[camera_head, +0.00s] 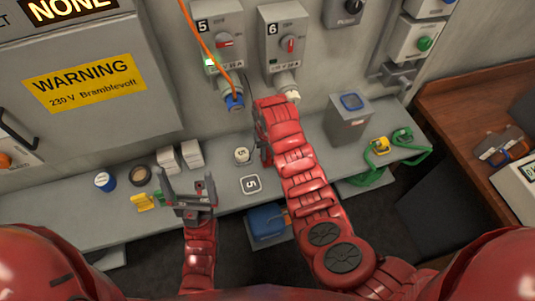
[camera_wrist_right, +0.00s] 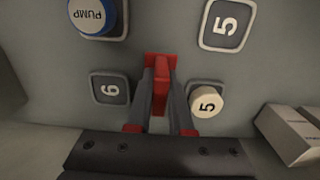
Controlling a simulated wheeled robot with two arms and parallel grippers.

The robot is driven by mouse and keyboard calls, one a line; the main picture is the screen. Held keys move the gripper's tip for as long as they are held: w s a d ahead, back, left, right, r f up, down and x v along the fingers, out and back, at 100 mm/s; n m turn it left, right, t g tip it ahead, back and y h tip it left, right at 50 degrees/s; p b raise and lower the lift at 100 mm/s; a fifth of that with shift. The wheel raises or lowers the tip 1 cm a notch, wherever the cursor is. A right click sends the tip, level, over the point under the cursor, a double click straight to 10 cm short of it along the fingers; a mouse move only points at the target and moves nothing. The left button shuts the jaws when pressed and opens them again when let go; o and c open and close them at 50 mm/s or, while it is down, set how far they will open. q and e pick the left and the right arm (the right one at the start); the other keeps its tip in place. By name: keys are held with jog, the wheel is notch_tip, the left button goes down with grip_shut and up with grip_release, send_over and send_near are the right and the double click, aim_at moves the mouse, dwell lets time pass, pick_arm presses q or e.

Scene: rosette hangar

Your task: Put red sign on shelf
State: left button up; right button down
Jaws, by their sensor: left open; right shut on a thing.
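My right gripper (camera_wrist_right: 160,92) is shut on a red piece, which I take to be the red sign (camera_wrist_right: 160,72). It is held upright between the dark fingers in the right wrist view, over or on the grey shelf. I cannot tell whether it touches the shelf. The grey shelf (camera_head: 225,196) runs along the wall under the switch boxes. My left gripper (camera_head: 187,190) is open and empty at the shelf's front edge, left of the square 5 mark (camera_head: 250,184).
A cream 5 cap (camera_wrist_right: 207,102) and a blue PUMP cap (camera_wrist_right: 93,15) sit near the right gripper. White boxes (camera_head: 192,153), a tape roll (camera_head: 140,175) and a yellow item (camera_head: 142,202) are near my left gripper. An orange cable (camera_head: 206,45) hangs down to a blue plug.

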jog(key=shift+f+p, duration=0.3)
jog(key=shift+f, duration=0.45)
jog(key=shift+f, duration=0.1)
jog(key=c, duration=1.3)
grip_release()
jog(key=shift+f, duration=0.1)
jog(key=o, duration=0.5)
